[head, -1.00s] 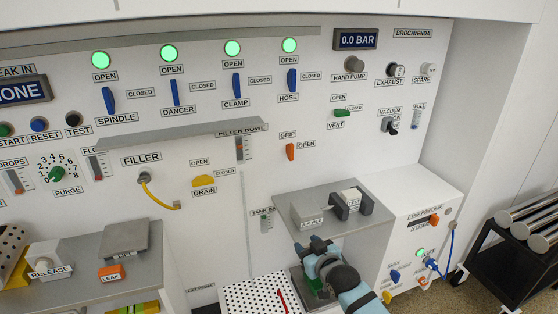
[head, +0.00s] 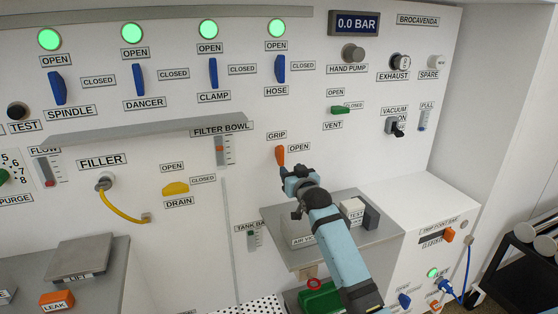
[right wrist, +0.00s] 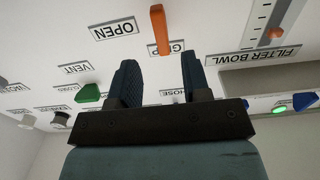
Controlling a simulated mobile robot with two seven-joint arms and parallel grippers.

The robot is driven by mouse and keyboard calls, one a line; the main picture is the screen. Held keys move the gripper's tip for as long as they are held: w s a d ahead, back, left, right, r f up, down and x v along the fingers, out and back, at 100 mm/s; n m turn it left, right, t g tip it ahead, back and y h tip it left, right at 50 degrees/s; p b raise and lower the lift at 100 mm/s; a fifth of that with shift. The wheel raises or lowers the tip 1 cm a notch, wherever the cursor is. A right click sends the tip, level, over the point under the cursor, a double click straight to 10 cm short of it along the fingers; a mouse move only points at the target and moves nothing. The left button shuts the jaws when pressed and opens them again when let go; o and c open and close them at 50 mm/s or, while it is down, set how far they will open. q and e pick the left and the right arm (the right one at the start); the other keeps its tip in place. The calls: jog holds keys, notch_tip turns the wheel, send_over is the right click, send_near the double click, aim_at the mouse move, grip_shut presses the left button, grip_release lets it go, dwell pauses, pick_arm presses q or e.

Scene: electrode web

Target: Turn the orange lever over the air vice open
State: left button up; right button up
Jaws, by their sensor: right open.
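The orange lever (head: 280,155) hangs on the white panel under the GRIP label, with the OPEN label to its right. It points roughly downward. The air vice (head: 297,236) sits on a grey shelf below, mostly hidden behind my right arm. My right gripper (head: 286,172) is just below the lever, open and empty. In the right wrist view the two dark fingers (right wrist: 158,80) stand apart, and the orange lever (right wrist: 159,30) shows beyond their tips, between them in the picture. No contact is visible. My left gripper is not in view.
The green vent lever (head: 340,110) is to the upper right and the yellow drain lever (head: 175,188) to the left. A filter bowl gauge (head: 220,150) and a grey ledge (head: 150,130) lie left of the orange lever. The panel right of the OPEN label is clear.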

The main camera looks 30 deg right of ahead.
aim_at(282, 160)
jog(key=b+x, duration=0.1)
jog(key=x, duration=0.9)
jog(key=shift+w+f, duration=0.1)
jog(key=shift+w, duration=0.2)
grip_shut()
